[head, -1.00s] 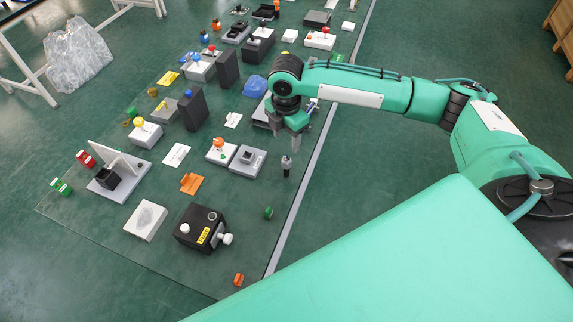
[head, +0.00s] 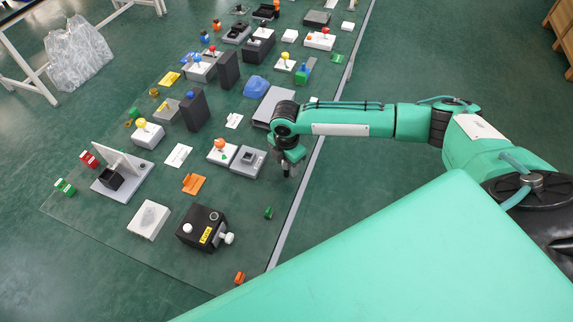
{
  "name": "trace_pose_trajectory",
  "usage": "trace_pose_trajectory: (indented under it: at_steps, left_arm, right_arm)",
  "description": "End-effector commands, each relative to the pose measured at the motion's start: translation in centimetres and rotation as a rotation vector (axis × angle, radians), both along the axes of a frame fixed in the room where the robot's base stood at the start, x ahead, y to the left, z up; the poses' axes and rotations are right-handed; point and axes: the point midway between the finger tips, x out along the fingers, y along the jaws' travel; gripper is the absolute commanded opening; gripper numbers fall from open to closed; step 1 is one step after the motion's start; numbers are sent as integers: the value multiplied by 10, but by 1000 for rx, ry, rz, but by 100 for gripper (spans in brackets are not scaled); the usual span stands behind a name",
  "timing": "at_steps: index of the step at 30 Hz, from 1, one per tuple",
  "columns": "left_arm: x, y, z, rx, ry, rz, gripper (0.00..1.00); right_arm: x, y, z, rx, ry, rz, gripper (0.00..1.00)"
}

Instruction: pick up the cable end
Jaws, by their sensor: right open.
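My right gripper (head: 290,167) points down, low over the glass-like sheet near its right edge, just right of the grey box with a square socket (head: 248,161). The cable end, a small upright dark and silver plug in the earlier view, stood at this spot. It is now mostly or wholly hidden by the gripper, so I cannot tell whether it lies between the fingers. The right gripper is open. My left gripper is not in view.
A grey box with an orange knob (head: 221,152) and an orange bracket (head: 194,183) lie to the left. A black box with white knobs (head: 203,229) stands nearer. The green floor (head: 400,60) at upper right is clear.

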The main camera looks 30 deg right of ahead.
Motion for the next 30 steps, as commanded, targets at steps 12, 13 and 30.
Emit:
trace_pose_trajectory:
  at_steps: [12, 13, 30]
  left_arm:
    - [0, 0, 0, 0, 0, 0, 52]
    - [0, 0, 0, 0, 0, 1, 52]
    - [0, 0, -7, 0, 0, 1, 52]
  right_arm:
    - [0, 0, 0, 1, 0, 0, 5]
    - [0, 0, 0, 1, 0, 0, 5]
    - [1, 0, 44, 1, -4, 1, 5]
